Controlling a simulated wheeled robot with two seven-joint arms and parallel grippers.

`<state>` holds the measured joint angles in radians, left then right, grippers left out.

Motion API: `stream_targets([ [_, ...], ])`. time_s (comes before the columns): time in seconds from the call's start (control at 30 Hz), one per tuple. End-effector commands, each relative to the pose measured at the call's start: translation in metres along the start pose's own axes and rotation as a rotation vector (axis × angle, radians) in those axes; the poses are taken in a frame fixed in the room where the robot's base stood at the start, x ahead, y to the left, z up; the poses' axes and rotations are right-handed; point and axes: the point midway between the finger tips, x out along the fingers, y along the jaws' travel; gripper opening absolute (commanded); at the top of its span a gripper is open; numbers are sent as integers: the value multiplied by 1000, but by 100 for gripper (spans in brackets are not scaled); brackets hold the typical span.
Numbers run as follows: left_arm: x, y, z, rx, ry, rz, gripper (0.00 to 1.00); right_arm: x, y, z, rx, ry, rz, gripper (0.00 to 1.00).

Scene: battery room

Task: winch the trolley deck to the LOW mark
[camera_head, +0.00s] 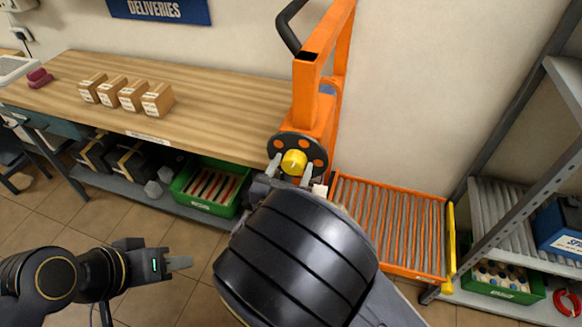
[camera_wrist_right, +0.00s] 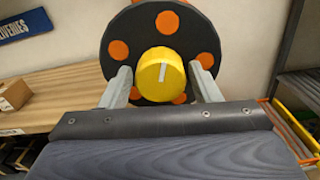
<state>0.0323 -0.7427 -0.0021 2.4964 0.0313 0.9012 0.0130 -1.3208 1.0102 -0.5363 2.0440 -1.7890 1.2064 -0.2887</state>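The orange trolley mast (camera_head: 318,95) stands in the middle, with its roller deck (camera_head: 428,262) low at the right. A dark winch disc with orange spots (camera_head: 279,143) is on the mast; it also shows in the wrist view (camera_wrist_right: 123,48). No LOW mark is readable.
A wooden bench (camera_head: 215,105) with several small boxes (camera_head: 130,96) stands at the left. A green crate (camera_head: 209,206) sits beneath it. My right forearm hides part of the trolley.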

Motion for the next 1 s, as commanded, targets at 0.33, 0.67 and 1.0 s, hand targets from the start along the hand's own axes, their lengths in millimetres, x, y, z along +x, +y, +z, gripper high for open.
stream_targets([
  [0.33,-4,2,-2,0,0,0,36,0,0,2,-27,1,0,25],
  [0.67,-26,12,-13,0,0,0,36,0,1,1,-331,1,-1,25],
  [1.0,-25,11,-12,0,0,0,36,0,1,0,-333,0,0,60],
])
